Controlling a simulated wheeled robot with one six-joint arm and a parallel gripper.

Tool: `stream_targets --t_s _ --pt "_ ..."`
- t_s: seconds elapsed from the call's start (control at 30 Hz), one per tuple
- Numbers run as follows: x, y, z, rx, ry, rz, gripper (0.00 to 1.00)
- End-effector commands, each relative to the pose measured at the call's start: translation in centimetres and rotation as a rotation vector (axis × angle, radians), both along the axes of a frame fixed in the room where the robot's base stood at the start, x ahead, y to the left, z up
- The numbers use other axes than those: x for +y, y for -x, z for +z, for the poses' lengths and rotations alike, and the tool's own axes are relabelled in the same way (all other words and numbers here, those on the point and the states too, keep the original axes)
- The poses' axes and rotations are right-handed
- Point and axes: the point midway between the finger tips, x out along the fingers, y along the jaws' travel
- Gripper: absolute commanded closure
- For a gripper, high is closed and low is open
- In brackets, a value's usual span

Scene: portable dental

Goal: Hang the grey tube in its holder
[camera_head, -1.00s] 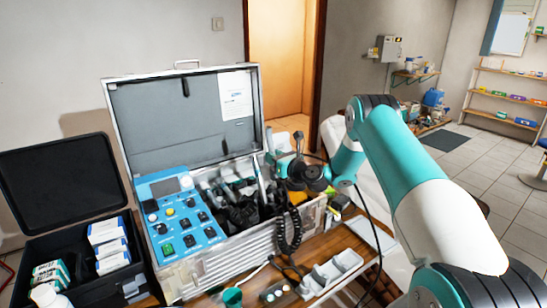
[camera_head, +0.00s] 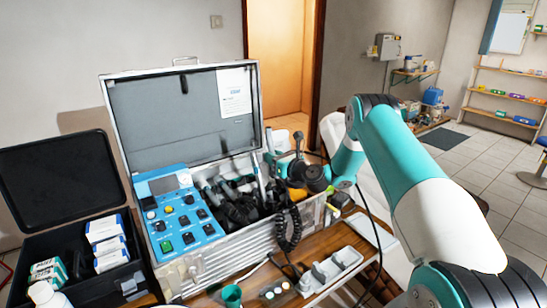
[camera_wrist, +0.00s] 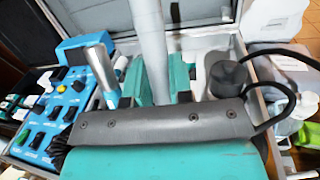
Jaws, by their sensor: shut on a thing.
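The grey tube (camera_wrist: 150,50) is light grey and runs up the wrist view from between the two teal fingers of my gripper (camera_wrist: 161,82). The fingers are shut on it, over the open metal case. The tube's lower end is hidden behind my gripper's dark grey front bar. In the head view my gripper (camera_head: 283,168) is at the right end of the case, and dark wrist parts partly hide it. A silver handpiece (camera_wrist: 99,65) stands just left of the fingers. I cannot tell which part is the tube's holder.
The case (camera_head: 222,262) has a raised lid (camera_head: 160,110) behind and a blue control panel (camera_head: 178,215) at left. Dark coiled cords crowd its inside. A black case (camera_head: 60,170) stands open at left. A white tray (camera_head: 335,266) and green cup (camera_head: 232,295) sit in front.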

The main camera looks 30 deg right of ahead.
Motion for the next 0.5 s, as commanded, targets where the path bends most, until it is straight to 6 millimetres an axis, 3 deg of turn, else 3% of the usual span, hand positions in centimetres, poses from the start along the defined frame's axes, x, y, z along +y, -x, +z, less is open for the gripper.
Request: stream_targets --t_s 0.5 --pt "-0.1 1.0 -2.8 0.000 -0.001 -0.001 1.00"
